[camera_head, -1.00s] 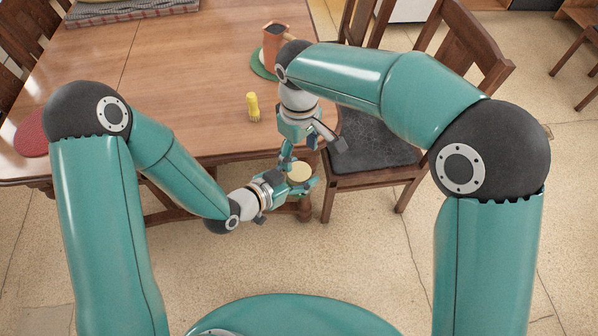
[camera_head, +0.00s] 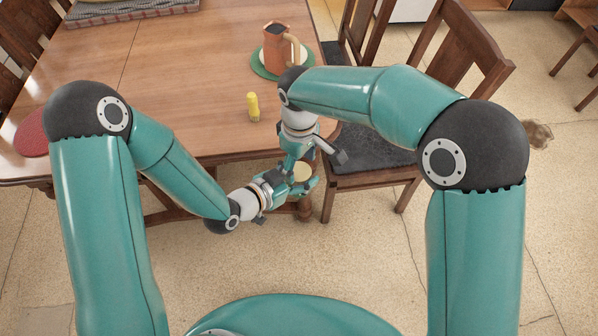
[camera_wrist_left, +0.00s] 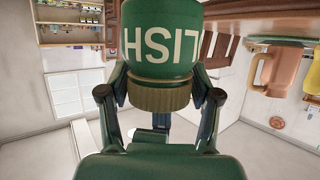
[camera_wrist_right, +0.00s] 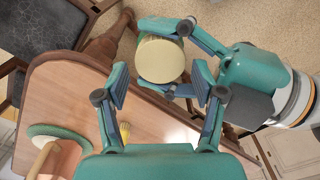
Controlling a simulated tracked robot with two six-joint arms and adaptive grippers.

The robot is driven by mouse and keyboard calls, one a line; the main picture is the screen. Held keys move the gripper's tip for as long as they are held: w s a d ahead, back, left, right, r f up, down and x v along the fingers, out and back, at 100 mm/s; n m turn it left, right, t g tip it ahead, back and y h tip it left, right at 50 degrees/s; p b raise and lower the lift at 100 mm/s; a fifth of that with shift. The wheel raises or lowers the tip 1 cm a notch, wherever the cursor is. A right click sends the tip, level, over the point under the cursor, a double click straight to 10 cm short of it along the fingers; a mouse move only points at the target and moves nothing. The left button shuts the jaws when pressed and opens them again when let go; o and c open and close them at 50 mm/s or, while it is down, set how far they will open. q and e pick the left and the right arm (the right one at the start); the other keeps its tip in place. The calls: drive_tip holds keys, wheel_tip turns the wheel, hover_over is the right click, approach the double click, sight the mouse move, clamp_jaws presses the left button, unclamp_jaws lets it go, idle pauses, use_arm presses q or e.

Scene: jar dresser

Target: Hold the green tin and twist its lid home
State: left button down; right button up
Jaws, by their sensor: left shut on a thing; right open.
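The green tin (camera_wrist_left: 160,40) shows in the left wrist view with pale lettering and appears upside down there. Its ribbed, brass-coloured lid (camera_wrist_left: 160,96) sits on it; how tight it is cannot be told. My left gripper (camera_head: 303,183) is shut on the tin, with fingers on either side, in front of the table edge. In the right wrist view the lid's round cream top (camera_wrist_right: 160,60) faces me, between the left gripper's fingers. My right gripper (camera_wrist_right: 159,88) is open above the lid, its fingers apart and empty. In the head view the right gripper partly hides the tin.
The wooden table (camera_head: 180,90) lies behind the grippers. On it stand a small yellow object (camera_head: 253,106) and an orange jug (camera_head: 277,50) on a green mat (camera_head: 262,70). A dark-seated chair (camera_head: 370,150) stands close to the right of the grippers.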

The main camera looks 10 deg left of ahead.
drive_tip(key=shift+f, duration=1.4)
drive_tip(key=c, duration=1)
drive_tip(key=m, duration=0.6)
drive_tip(key=o, duration=1.3)
drive_tip(key=shift+a+r, duration=0.1)
drive_tip(key=shift+r, duration=0.05)
